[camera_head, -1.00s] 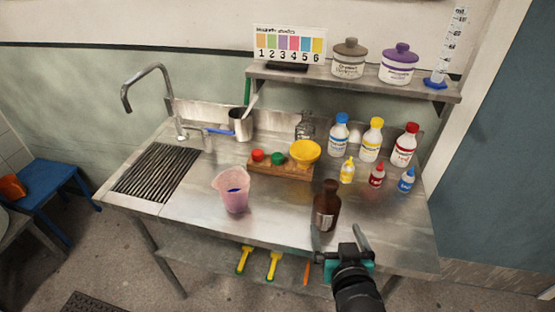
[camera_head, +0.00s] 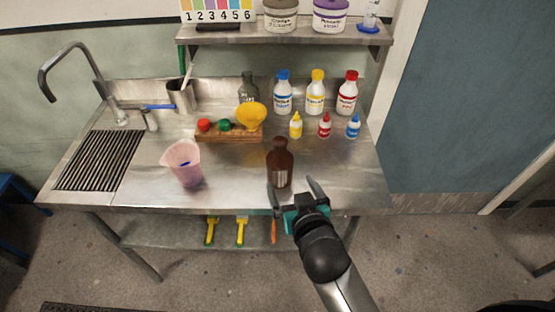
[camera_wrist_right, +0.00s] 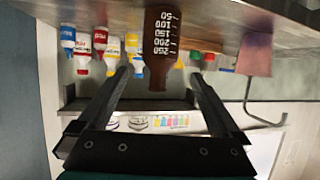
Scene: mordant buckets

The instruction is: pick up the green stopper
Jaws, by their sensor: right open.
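The green stopper (camera_head: 224,125) sits on a small wooden rack (camera_head: 215,138), between a red stopper (camera_head: 204,125) and a yellow bowl-like piece (camera_head: 251,116). In the right wrist view, which is upside down, a small green patch (camera_wrist_right: 226,61) is probably the same stopper. My right gripper (camera_head: 294,190) is open and empty at the table's front edge, to the right of and nearer than the stopper, well apart from it. A brown bottle (camera_head: 280,164) stands just beyond its fingers; I cannot tell if they touch. My left gripper is not in view.
A pink beaker (camera_head: 184,164) stands left of the brown bottle. Several small and large capped bottles (camera_head: 315,92) stand at the back right under a shelf (camera_head: 300,36). A sink with a tap (camera_head: 100,160) is at the left. The right front of the table is clear.

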